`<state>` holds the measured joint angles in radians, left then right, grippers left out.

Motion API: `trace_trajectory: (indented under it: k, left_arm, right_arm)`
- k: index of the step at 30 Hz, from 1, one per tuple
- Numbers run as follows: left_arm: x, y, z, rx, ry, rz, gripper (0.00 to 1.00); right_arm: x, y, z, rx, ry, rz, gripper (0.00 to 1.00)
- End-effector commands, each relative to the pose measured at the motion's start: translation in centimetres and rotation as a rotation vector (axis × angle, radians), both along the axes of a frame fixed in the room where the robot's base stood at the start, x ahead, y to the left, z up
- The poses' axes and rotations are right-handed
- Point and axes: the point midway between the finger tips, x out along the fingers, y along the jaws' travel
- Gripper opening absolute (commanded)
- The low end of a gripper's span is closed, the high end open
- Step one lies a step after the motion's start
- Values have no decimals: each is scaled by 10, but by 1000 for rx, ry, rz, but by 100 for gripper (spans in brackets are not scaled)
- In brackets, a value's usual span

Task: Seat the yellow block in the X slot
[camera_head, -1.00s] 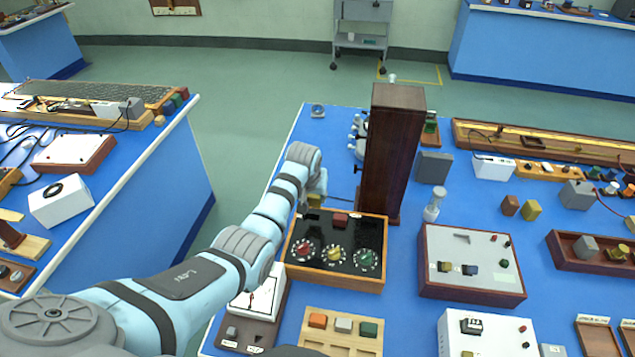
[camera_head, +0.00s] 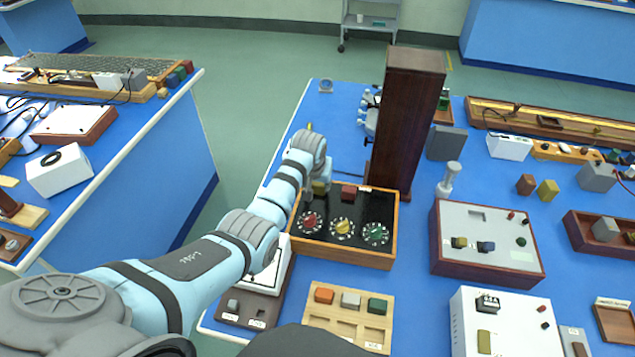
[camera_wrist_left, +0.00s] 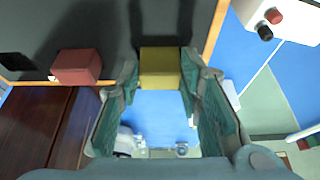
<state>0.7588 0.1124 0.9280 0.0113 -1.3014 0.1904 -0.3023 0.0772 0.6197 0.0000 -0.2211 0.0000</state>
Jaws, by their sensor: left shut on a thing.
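The yellow block (camera_wrist_left: 160,66) sits between the two fingers of my left gripper (camera_wrist_left: 160,85) in the left wrist view, and the fingers are shut on it. In the head view the yellow block (camera_head: 320,187) shows just past the gripper, at the back left of a black panel (camera_head: 375,210) with three dials. A red block (camera_head: 349,192) stands on the panel to its right; it also shows in the wrist view (camera_wrist_left: 77,67). I cannot read an X label, and I cannot tell whether the yellow block is in a slot or just above the panel. My right gripper is out of view.
A tall dark wooden column (camera_head: 408,120) stands close behind the panel on the right. A wooden tray (camera_head: 345,335) with orange, grey and green blocks lies in front. A wood-sided box (camera_head: 485,243) is to the right.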

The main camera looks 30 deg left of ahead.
Motion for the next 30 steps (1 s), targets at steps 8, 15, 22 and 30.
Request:
trace_trajectory:
  k: [8, 15, 22, 30]
  left_arm:
    - [0, 0, 0, 0, 0, 0, 37]
    - [0, 0, 0, 0, 0, 0, 56]
    - [-1, 0, 3, 0, -1, 0, 56]
    - [-22, -5, 57, 1, -6, 0, 56]
  right_arm:
    - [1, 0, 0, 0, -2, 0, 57]
    - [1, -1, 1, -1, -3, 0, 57]
    - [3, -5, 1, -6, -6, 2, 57]
    - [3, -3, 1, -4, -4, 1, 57]
